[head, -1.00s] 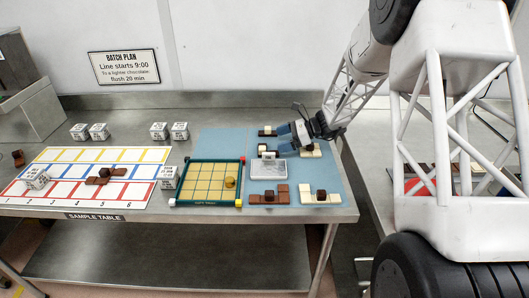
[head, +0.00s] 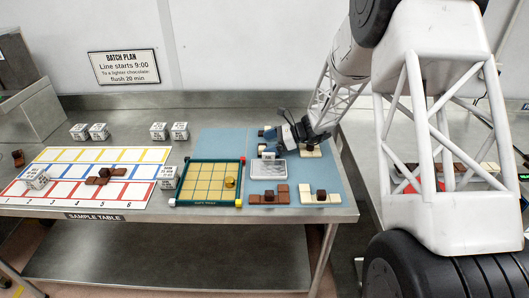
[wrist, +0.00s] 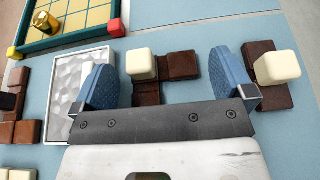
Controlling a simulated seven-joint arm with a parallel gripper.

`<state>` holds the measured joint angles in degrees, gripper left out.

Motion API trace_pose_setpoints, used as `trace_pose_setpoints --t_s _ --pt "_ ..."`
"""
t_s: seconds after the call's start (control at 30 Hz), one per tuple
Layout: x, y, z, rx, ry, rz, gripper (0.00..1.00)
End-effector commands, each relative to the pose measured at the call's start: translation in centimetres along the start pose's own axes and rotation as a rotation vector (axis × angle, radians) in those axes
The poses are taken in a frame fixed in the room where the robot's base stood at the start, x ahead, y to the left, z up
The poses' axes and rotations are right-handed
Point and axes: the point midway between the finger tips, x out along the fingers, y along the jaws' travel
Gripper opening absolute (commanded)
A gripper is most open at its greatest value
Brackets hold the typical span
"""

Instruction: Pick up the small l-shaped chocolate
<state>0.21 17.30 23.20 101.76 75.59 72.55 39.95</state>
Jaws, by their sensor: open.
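In the wrist view, a small L-shaped brown chocolate (wrist: 181,66) lies on the blue mat with a cream cube (wrist: 142,65) on its corner. My gripper (wrist: 165,82) is open, with its two blue fingers to the left and right of this chocolate. A gap shows on each side, and I see nothing held. In the head view my gripper (head: 280,138) is low over the back part of the mat, beside the same chocolate (head: 262,148), which it partly hides. Another brown chocolate (wrist: 259,50) with a cream cube is just outside the right finger.
A silvery tray (wrist: 76,62) lies close to the left finger. A green-edged board (head: 207,204) with a golden piece (head: 230,182) is left of it. More brown (head: 258,198) and cream (head: 333,199) pieces sit at the front. The mat's back left (head: 222,140) is clear.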

Motion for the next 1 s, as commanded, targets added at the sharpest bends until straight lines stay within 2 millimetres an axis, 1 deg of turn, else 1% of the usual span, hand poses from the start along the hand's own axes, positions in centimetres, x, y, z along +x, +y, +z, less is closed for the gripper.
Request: trace_pose_setpoints --t_s 0.03,0.1,0.2,0.77,0.8,0.87,1.0 --pt "0.7 0.0 0.0 0.000 0.000 0.001 1.00" --pt "1.3 0.0 0.0 0.000 0.000 0.001 1.00" --pt "1.9 0.0 0.0 0.000 0.000 0.000 1.00" --pt "2.0 0.0 0.0 0.000 0.000 -0.001 1.00" --pt "2.0 0.0 0.0 0.000 0.000 -0.001 0.98" --pt "2.0 0.0 0.0 0.000 0.000 -0.001 0.89" --pt "2.0 0.0 0.0 -0.001 0.000 -0.001 0.68"
